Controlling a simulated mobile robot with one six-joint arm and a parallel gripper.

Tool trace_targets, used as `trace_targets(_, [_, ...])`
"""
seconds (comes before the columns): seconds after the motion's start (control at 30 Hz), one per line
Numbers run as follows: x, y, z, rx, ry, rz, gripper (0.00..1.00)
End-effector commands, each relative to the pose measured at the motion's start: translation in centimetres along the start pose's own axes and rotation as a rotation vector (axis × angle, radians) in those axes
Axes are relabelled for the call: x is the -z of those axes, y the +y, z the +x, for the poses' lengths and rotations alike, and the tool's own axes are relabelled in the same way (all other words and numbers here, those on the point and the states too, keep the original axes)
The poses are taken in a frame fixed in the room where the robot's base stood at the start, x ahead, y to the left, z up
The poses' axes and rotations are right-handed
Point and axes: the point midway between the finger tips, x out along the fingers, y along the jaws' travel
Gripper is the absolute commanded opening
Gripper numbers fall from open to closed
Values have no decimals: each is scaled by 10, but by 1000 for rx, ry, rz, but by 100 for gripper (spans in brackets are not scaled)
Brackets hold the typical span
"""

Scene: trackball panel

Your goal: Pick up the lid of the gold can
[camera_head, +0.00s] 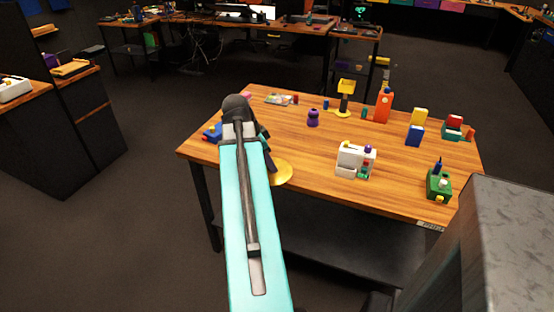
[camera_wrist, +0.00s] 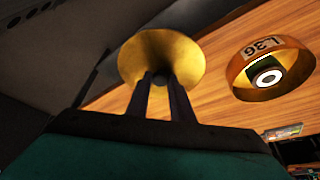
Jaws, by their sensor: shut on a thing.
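The gold lid, a round shiny disc with a small dark knob at its middle, shows in the wrist view (camera_wrist: 182,62) and in the head view (camera_head: 282,173). My gripper (camera_wrist: 160,82) has both dark fingers closed on the knob. In the head view the lid is beside my arm, near the table's front left edge; how high it is there is hard to tell. The gold can (camera_wrist: 236,80) stands open on the wood to the right in the wrist view, apart from the lid, with a label and a dark item with a white ring inside. My arm seems to hide the can in the head view.
The wooden table (camera_head: 400,193) holds a white machine (camera_head: 350,157), a purple figure (camera_head: 313,118), a green box (camera_head: 437,187), an orange container (camera_head: 383,107) and a blue-and-red item (camera_head: 212,132) left of my arm. Bare wood lies between the lid and the white machine.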

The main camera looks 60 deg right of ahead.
Motion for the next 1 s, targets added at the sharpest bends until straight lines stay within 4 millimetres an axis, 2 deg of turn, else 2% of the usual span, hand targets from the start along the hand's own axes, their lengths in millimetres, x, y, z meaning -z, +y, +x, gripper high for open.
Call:
trace_targets(0.2, [-7, 4, -4, -1, 0, 0, 0])
trace_targets(0.8, [-7, 4, -4, 0, 0, -2, 0])
trace_targets(1.0, [-19, -3, -10, 20, 0, -48, 0])
